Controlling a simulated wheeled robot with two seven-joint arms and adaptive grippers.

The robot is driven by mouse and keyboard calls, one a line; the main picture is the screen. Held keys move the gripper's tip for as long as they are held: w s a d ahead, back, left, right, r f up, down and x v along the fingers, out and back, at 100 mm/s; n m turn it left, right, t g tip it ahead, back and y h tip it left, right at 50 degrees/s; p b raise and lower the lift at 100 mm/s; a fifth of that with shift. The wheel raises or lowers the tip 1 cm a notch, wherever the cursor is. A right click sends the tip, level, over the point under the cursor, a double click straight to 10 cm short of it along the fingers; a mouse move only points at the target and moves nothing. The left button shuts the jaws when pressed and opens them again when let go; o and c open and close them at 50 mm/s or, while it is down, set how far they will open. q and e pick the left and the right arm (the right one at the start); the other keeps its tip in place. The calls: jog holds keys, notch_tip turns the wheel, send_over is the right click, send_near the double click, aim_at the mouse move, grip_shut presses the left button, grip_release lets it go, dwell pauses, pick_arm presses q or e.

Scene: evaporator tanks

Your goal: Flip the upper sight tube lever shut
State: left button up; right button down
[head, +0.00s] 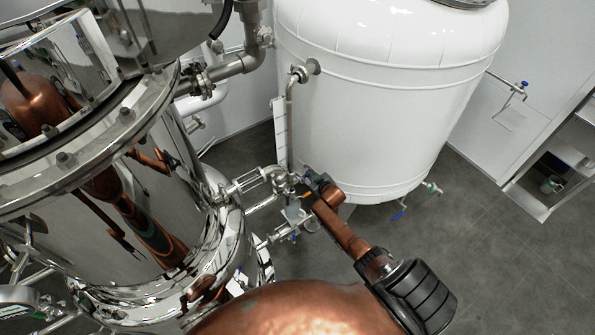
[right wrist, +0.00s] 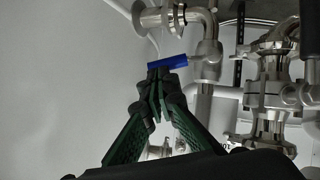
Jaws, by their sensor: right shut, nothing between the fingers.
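A blue lever (right wrist: 167,62) lies roughly crosswise in the right wrist view, on a steel valve (right wrist: 206,62) below a pipe elbow. My right gripper (right wrist: 159,80) is shut and empty, with its fingertips just below the lever in the picture. I cannot tell whether they touch it. In the head view my right gripper (head: 313,181) appears beside the lower steel fittings, near the foot of the thin vertical pipe (head: 290,120). The blue lever cannot be made out there. My left gripper is not in view.
A large white tank (head: 375,110) stands behind the gripper. A polished steel vessel (head: 170,200) fills the left. Steel fittings (right wrist: 272,95) crowd the right of the wrist view. Another blue handle (head: 399,214) hangs under the tank. Grey floor (head: 460,250) is open at right.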

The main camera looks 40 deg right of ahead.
jog(key=shift+d+f+b, duration=0.2)
jog(key=shift+d+f, duration=0.1)
jog(key=shift+f, duration=0.2)
jog(key=shift+d+f+b, duration=0.2)
jog(key=shift+d+f, duration=0.05)
jog(key=shift+f, duration=0.2)
